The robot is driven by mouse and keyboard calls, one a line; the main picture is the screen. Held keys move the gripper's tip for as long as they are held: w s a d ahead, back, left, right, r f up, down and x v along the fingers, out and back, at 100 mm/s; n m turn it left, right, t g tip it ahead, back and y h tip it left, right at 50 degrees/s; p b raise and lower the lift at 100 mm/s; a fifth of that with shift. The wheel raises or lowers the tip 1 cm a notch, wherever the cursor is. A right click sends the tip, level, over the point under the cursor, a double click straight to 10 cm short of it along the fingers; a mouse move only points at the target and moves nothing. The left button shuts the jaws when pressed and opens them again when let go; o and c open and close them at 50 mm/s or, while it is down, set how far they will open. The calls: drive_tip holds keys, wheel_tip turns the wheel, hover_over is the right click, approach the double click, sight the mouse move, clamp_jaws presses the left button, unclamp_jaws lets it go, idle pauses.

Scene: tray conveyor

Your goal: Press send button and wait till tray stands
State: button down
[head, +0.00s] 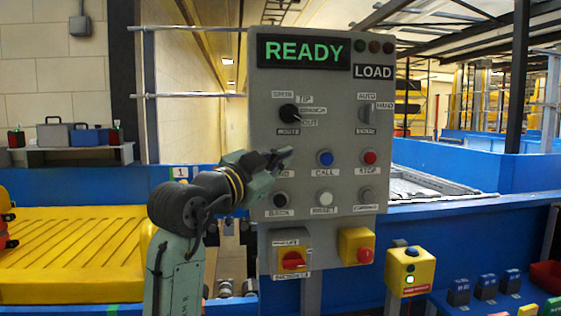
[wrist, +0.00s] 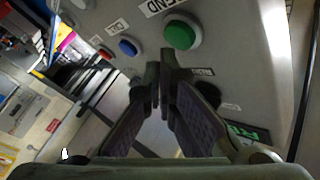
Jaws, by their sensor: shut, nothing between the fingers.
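The grey control panel (head: 345,130) fills the middle of the head view. Its display (head: 304,51) reads READY in green, with a LOAD sign (head: 373,72) beside it. The green send button (wrist: 180,34) shows in the wrist view near its SEND label (wrist: 160,5). In the head view my gripper covers that button. My gripper (head: 285,155) is shut and empty in front of the panel's left side. In the wrist view its fingertips (wrist: 165,75) are just below the green button, apart from it in the picture; whether they touch the panel is unclear. I cannot clearly make out a tray.
The blue CALL button (head: 325,157) and red STOP button (head: 370,157) are right of my gripper. A black knob (head: 289,112) is above. A red switch (head: 292,260) and yellow boxes are below. A ribbed yellow surface (head: 70,250) lies left; blue conveyor walls (head: 470,245) stand right.

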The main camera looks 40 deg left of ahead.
drive_tip(key=shift+w+a, duration=0.15)
drive_tip(key=shift+a, duration=0.1)
drive_tip(key=shift+w+a, duration=0.35)
drive_tip(key=shift+a, duration=0.05)
idle(0.8)
drive_tip(key=shift+s+d, duration=0.1)
drive_tip(key=shift+d, duration=0.05)
drive_tip(key=shift+s+d, duration=0.5)
drive_tip(key=shift+d, duration=0.1)
